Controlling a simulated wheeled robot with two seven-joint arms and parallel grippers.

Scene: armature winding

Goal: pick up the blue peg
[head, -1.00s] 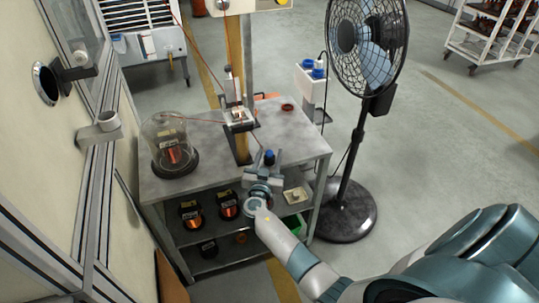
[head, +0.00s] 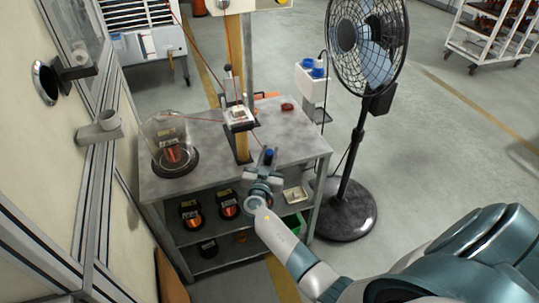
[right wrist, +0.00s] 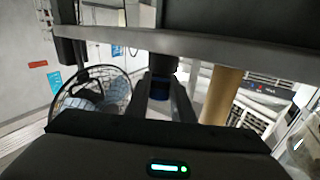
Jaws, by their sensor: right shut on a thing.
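The blue peg (head: 268,154) is small and upright near the front edge of the grey table. My right gripper (head: 267,157) reaches it from the front and is shut on it. In the right wrist view the blue peg (right wrist: 159,89) shows between the two dark fingers of my right gripper (right wrist: 164,98), with a dark part above the blue. I cannot tell whether its bottom touches the tabletop, because the gripper covers it. My left gripper is not in view.
A glass dome (head: 165,135) over a copper coil stands at the table's left. A winding fixture (head: 239,116) with red wire stands behind the peg. Copper coils (head: 191,212) sit on the shelf below. A floor fan (head: 362,60) stands close on the right.

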